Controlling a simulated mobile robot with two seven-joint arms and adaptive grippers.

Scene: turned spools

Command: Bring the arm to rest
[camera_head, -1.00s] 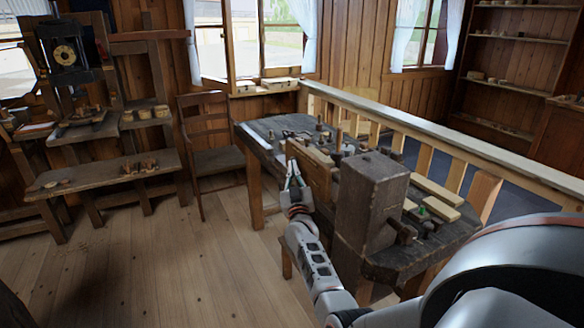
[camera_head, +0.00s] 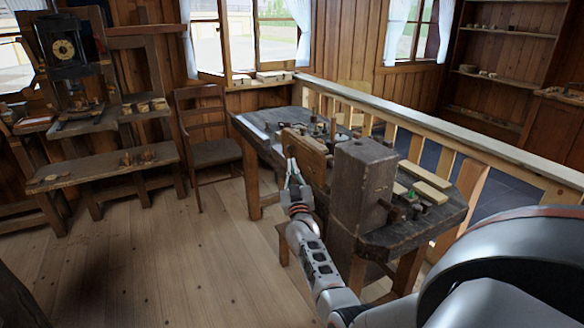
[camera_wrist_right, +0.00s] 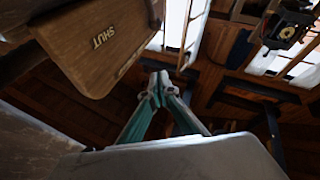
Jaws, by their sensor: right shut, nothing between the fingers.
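My right arm (camera_head: 318,262) reaches forward from the lower right in the head view. Its gripper (camera_head: 291,169) is at the near left side of the workbench (camera_head: 425,224), beside an upright wooden board (camera_head: 304,152). In the right wrist view the gripper's fingertips (camera_wrist_right: 158,78) are together with nothing between them. A wooden board with the word SHUT (camera_wrist_right: 100,35) shows close by at the upper left there, apart from the fingertips. My left gripper is not in view.
A thick dark post (camera_head: 358,190) stands on the bench's near side, right of my arm. A railing (camera_head: 440,135) runs behind the bench. A chair (camera_head: 212,152) and a low bench (camera_head: 105,168) stand to the left. The plank floor (camera_head: 170,255) between is clear.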

